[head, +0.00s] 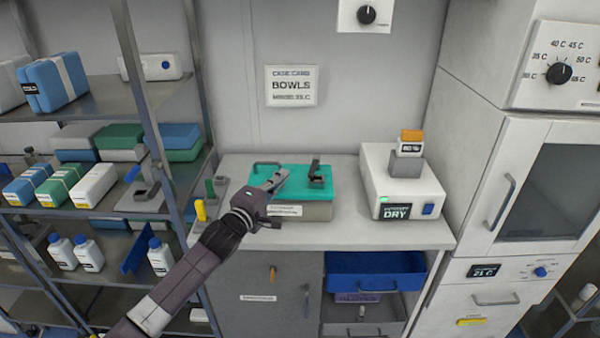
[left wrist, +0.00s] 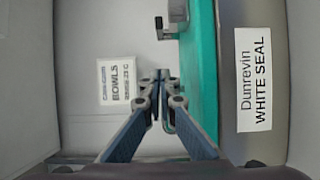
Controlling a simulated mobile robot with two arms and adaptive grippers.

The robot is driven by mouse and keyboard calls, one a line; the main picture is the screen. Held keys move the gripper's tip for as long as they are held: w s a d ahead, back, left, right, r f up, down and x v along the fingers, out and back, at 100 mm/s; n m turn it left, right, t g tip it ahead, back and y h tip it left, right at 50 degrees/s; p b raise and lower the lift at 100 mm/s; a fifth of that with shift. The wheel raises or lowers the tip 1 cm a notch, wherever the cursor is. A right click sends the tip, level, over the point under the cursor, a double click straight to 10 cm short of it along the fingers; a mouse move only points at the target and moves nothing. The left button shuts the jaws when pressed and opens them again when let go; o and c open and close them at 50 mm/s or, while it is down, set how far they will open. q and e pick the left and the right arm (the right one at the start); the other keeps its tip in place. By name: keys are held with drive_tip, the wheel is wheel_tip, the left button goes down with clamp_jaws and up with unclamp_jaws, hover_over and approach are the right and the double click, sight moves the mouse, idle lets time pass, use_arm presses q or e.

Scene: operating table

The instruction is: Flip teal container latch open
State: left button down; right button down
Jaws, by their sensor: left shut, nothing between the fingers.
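The teal-lidded container (head: 328,192) stands on the grey counter, with a grey body below its lid. A dark latch (head: 316,172) sticks up from the right part of the lid. In the left wrist view the teal lid (left wrist: 205,45) runs down the picture and a grey-black latch piece (left wrist: 172,24) shows at the top. My left gripper (head: 279,177) is over the left part of the lid, left of the latch and apart from it. Its fingertips (left wrist: 161,74) are together with nothing between them. Whether they touch the lid is unclear. My right gripper is out of view.
A white dryer box (head: 375,188) stands right of the container. Yellow and green upright pieces (head: 200,210) stand at its left. A shelf rack (head: 150,95) with boxes and bottles is at the left. An open blue drawer (head: 375,264) is below the counter.

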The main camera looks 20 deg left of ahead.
sight(314, 171)
use_arm(q)
drive_tip(key=shift+w+d+r, duration=0.1)
drive_tip(key=shift+w, duration=0.55)
drive_tip(key=shift+w+d+r, duration=0.1)
drive_tip(key=shift+w, duration=0.5)
drive_tip(key=shift+w+d+f+p, duration=0.1)
drive_tip(key=shift+d+p, duration=0.55)
drive_tip(key=shift+d, duration=1.35)
drive_tip(key=shift+f, duration=0.1)
drive_tip(key=shift+d+p, duration=0.35)
drive_tip(key=shift+d, duration=0.2)
